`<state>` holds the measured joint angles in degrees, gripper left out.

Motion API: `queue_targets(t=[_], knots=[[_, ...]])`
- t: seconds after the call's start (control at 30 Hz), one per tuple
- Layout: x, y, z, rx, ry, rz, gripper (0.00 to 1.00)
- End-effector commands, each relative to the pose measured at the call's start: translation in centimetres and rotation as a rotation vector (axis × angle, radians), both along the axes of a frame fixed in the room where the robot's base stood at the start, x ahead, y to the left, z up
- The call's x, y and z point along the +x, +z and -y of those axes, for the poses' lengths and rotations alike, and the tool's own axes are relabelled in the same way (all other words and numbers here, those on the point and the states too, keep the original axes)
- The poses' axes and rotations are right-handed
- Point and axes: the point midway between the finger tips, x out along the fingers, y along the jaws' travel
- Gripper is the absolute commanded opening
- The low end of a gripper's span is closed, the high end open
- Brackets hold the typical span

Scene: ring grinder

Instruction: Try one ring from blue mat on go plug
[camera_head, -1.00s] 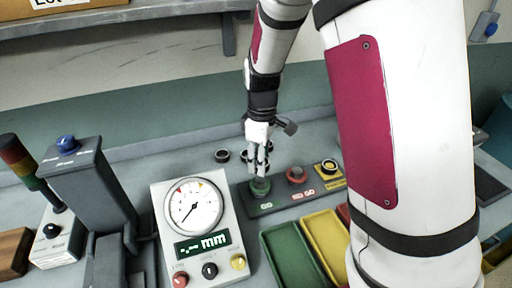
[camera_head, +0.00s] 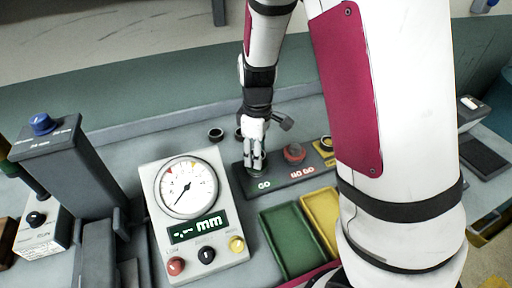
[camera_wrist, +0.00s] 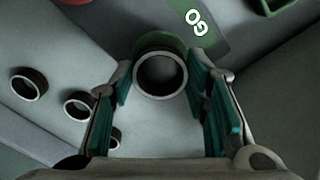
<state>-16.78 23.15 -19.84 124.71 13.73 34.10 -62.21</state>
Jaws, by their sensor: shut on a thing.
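My gripper (camera_head: 257,168) is at the GO plug, at the left end of the dark gauge block (camera_head: 285,180). In the wrist view its teal finger pads are on either side of a dark ring (camera_wrist: 160,94) with a bright rim, and it is shut on this ring. The green GO plug (camera_wrist: 152,39) shows just behind the ring. The ring is lined up with the plug, but I cannot tell how far it is over it. Several loose rings lie to the left in the wrist view, one of them (camera_wrist: 28,86) farthest out. The blue mat cannot be made out.
The red NO GO plug (camera_head: 294,153) stands right of the GO plug. A green tray (camera_head: 287,240) and a yellow tray (camera_head: 322,215) lie in front of the block. A dial gauge box (camera_head: 192,210) stands to the left. My arm hides part of the right side.

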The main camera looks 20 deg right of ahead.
Motion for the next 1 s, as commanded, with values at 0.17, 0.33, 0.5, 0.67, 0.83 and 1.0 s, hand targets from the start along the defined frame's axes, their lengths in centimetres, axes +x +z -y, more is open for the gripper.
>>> queue_targets(t=[0.17,0.33,0.5,0.67,0.83,1.0], knots=[[-0.01,-0.42,0.03,0.000,-0.001,0.000,0.11],[-0.04,-0.43,0.03,0.000,-0.001,0.000,0.11],[-0.03,-0.42,0.02,0.000,-0.001,0.000,0.54],[-0.03,-0.42,0.02,0.000,-0.001,0.000,0.66],[-0.03,-0.42,0.02,0.000,0.000,0.000,0.66],[0.06,0.54,-0.03,0.001,0.001,0.002,0.66]])
